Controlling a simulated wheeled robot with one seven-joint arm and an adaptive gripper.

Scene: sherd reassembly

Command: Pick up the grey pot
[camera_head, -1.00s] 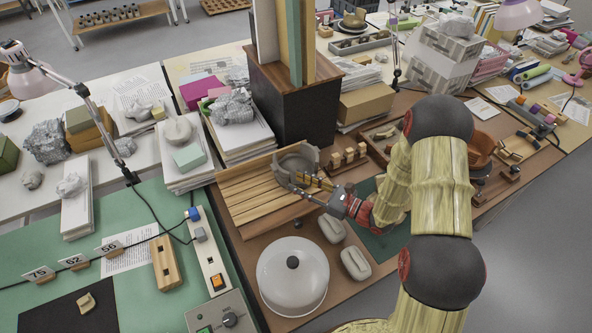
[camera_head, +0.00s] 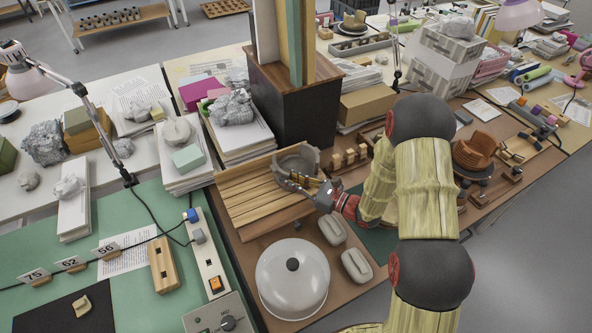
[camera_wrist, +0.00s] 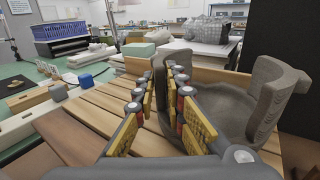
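The grey pot (camera_head: 299,158) is an open, broken-rimmed vessel on a slatted wooden board (camera_head: 245,196). In the wrist view the grey pot (camera_wrist: 232,108) fills the right side, with a tall jagged wall piece at far right and a lower part of its wall near the fingertips. My gripper (camera_head: 308,183) is at the near side of the pot. In the wrist view my gripper (camera_wrist: 161,80) shows its two yellow-padded fingers apart, with a gap between them. The pot's near-left wall is close to the fingertips; I cannot tell whether they touch it.
A dark wooden box (camera_head: 295,100) with upright boards stands behind the pot. A white domed lid (camera_head: 292,280) and two pale lidded blocks (camera_head: 332,230) lie in front. Paper stacks (camera_head: 240,135) stand to the left. A brown sherd vessel (camera_head: 475,152) stands to the right.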

